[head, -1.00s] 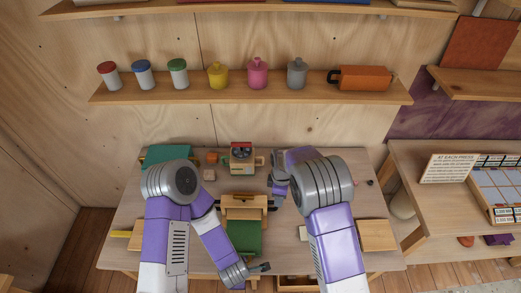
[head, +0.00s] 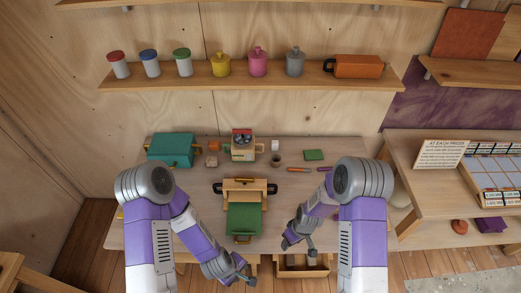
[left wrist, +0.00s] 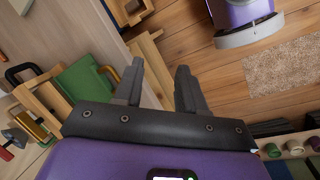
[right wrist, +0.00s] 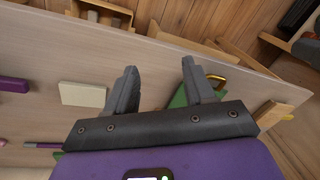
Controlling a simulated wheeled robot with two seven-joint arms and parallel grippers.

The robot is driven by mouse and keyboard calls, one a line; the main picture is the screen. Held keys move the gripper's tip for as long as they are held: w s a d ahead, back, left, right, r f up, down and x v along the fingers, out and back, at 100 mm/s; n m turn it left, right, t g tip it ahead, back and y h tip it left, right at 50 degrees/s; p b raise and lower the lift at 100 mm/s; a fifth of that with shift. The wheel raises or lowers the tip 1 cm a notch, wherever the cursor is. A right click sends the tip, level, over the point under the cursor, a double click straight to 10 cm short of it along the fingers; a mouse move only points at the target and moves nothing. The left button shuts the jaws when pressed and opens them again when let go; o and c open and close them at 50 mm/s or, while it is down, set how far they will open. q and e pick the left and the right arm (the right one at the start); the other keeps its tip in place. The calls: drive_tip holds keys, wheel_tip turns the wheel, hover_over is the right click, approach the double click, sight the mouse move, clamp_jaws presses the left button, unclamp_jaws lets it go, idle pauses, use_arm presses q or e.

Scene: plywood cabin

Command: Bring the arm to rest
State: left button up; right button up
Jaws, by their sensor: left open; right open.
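My left gripper (head: 243,272) is at the table's front edge, left of the open drawer, below the green-topped wooden press. In the left wrist view its fingers (left wrist: 160,88) are apart with nothing between them, over the floor. My right gripper (head: 298,243) is above the table's front edge, right of the press, near the open drawer. In the right wrist view its fingers (right wrist: 160,85) are apart and empty. Both forearms are bent, with the grippers turned inward toward each other.
The table (head: 285,206) holds the wooden press with its green board (head: 243,219), a teal box (head: 170,148), a small machine (head: 243,147), a cup (head: 277,160) and a green block (head: 314,155). An open drawer (head: 318,271) juts from the front. A side bench (head: 400,160) stands right.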

drive_tip(key=s+a+m+y, duration=0.2)
drive_tip(key=s+m, duration=0.6)
drive_tip(key=s, duration=0.3)
use_arm(q)
wheel_tip(320, 180, down, 17)
drive_tip(key=a+m+g+h+b, duration=0.1)
drive_tip(key=m+b, duration=0.6)
drive_tip(key=b, duration=1)
drive_tip(key=shift+s+a+f+h, duration=0.2)
drive_tip(key=shift+s+a+h, duration=0.1)
drive_tip(key=shift+s+a, duration=0.25)
use_arm(e)
wheel_tip(320, 180, down, 18)
drive_tip(key=t, duration=0.1)
drive_tip(key=shift+s+r+m, duration=0.2)
drive_tip(key=shift+r+m, duration=0.05)
drive_tip(key=shift+m, duration=0.05)
